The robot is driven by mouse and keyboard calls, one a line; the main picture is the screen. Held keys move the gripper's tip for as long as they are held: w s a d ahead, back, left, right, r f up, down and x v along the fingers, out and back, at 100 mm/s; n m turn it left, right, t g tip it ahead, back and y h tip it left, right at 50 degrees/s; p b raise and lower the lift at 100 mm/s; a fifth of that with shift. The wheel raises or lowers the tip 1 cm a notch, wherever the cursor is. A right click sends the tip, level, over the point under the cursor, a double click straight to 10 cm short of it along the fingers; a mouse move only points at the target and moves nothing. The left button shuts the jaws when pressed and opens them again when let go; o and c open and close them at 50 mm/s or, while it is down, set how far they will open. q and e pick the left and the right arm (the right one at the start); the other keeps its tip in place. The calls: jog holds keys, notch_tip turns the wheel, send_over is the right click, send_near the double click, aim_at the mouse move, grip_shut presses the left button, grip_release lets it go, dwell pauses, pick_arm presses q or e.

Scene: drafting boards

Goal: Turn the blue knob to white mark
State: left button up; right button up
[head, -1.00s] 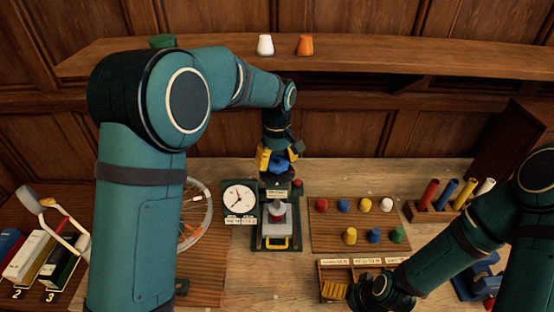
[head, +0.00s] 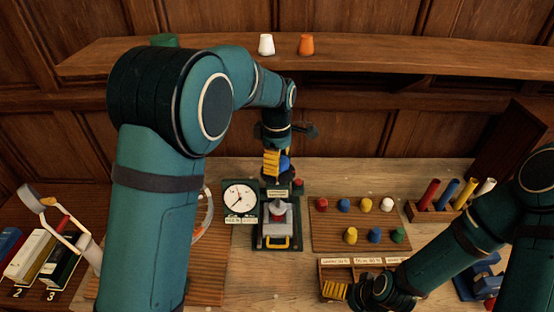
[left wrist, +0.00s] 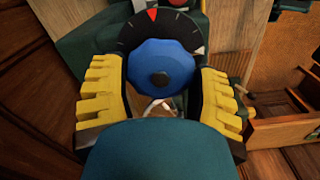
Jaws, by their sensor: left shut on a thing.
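The blue knob (left wrist: 160,68) with a dark round hub sits in front of a dark dial (left wrist: 122,38) in the left wrist view. A red mark (left wrist: 153,14) is at the dial's top and a white mark (left wrist: 199,50) is at its right. My left gripper (head: 275,164) is shut on the knob, with one yellow finger on each side. In the head view, a bit of the blue knob (head: 285,164) shows beside the finger. No pointer on the knob is clear. My right gripper (head: 336,290) is low in the head view, its opening unclear.
A white clock-like gauge (head: 239,198) and a press-like device with a yellow handle (head: 277,242) stand below the knob. A board with coloured pegs (head: 325,230) lies to the right. A shelf (head: 390,62) with cups runs above.

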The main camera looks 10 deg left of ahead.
pick_arm(q)
jog(key=shift+n, duration=0.4)
jog(key=o, duration=1.2)
jog(key=shift+r, duration=0.1)
notch_tip(320, 180, up, 12)
jog(key=shift+f, duration=0.1)
pick_arm(e)
jog(key=shift+s, duration=0.1)
